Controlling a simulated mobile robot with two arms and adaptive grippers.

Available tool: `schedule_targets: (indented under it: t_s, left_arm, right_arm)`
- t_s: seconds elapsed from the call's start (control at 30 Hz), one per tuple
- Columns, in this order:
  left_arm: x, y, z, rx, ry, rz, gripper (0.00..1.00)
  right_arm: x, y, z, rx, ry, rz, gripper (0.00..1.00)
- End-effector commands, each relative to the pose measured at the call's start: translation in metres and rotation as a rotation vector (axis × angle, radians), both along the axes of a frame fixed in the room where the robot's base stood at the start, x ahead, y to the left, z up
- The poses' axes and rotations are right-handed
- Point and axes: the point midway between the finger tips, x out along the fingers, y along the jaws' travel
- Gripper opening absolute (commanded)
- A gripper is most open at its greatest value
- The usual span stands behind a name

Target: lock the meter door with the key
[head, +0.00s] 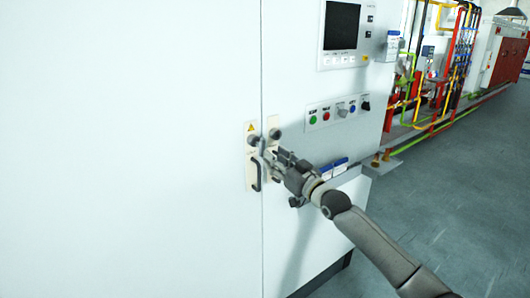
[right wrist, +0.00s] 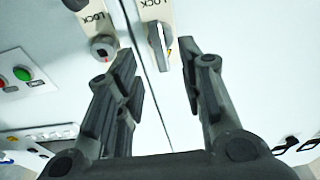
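The white meter door (head: 190,220) looks closed against the cabinet's right part, with a thin seam between them. A pale lock plate with a yellow warning sign, a dark knob and a black handle (head: 256,176) is on the door. A second lock plate (right wrist: 97,20), marked LOCK, is across the seam. My right gripper (head: 266,152) is at the plates. In the right wrist view its fingers (right wrist: 157,72) are apart with nothing gripped. A grey flat piece (right wrist: 158,46) stands out from the door's plate just beyond the fingertips; I cannot tell whether it is the key. My left gripper is out of view.
A control panel with coloured buttons (head: 326,116) and a dark screen (head: 341,25) are on the cabinet to the right. Coloured pipes (head: 440,85) stand at the back right. The grey floor (head: 470,190) is open at the right.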

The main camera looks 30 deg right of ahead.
Motion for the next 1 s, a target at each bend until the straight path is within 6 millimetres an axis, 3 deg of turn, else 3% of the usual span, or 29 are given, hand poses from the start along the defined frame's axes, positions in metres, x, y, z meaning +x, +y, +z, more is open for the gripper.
schedule_targets:
  t_s: [0.6,1.0]
  left_arm:
    - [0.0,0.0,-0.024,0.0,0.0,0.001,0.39]
    - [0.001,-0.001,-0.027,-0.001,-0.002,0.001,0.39]
  right_arm:
    - [0.058,0.004,0.007,0.0,-0.001,0.0,0.36]
    - [0.067,0.005,0.008,0.001,0.001,0.0,0.36]
